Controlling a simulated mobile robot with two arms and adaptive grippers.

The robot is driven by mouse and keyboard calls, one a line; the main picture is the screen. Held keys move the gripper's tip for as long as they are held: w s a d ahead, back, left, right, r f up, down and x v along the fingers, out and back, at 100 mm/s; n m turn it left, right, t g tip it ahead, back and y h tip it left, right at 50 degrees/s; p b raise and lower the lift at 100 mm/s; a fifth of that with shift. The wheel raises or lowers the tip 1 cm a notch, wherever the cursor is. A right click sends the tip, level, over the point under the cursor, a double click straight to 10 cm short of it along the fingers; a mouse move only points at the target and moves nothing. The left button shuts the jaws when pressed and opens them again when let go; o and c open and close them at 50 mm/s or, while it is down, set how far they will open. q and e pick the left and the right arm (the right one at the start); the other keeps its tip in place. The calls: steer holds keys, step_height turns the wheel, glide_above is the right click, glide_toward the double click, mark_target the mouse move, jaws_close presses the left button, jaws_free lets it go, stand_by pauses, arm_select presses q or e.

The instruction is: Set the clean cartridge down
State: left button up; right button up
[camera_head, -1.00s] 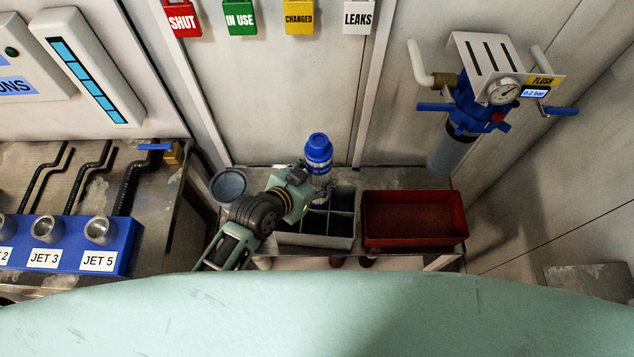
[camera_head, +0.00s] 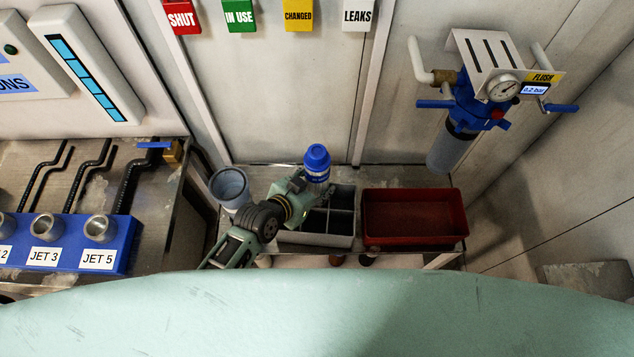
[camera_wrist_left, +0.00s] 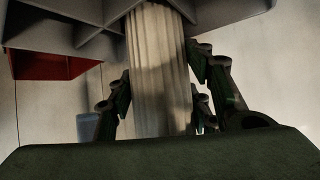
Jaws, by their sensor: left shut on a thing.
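The clean cartridge (camera_head: 317,160) has a blue cap and a blue label band. In the left wrist view its pale pleated body (camera_wrist_left: 158,70) stands between the fingers. My left gripper (camera_head: 314,187) is shut around it, above the back left of the grey divided crate (camera_head: 318,240). The crate's dividers show beside the cartridge in the left wrist view (camera_wrist_left: 88,42). The cartridge looks about upright. Its lower end is hidden, so I cannot tell whether it touches the crate floor. My right gripper is not in view.
A red tray (camera_head: 415,246) stands just right of the crate and looks empty. A grey-blue bucket (camera_head: 230,187) stands left, close to my arm. A blue filter housing (camera_head: 470,110) hangs on the wall at right. A blue jet manifold (camera_head: 72,236) lies on the left bench.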

arm_select(q)
steer(key=shift+f, duration=0.15)
steer(key=o, duration=1.3)
steer(key=shift+c, duration=0.2)
steer(key=shift+s+a+r+p, duration=0.1)
steer(key=shift+r+p, duration=0.15)
steer(key=shift+r, duration=0.15)
steer(key=shift+s+a+r+p, duration=0.1)
steer(key=shift+r+p, duration=0.1)
steer(key=shift+r, duration=0.15)
steer(key=v, duration=1.1)
steer(key=shift+s, duration=0.15)
steer(key=shift+r, duration=0.15)
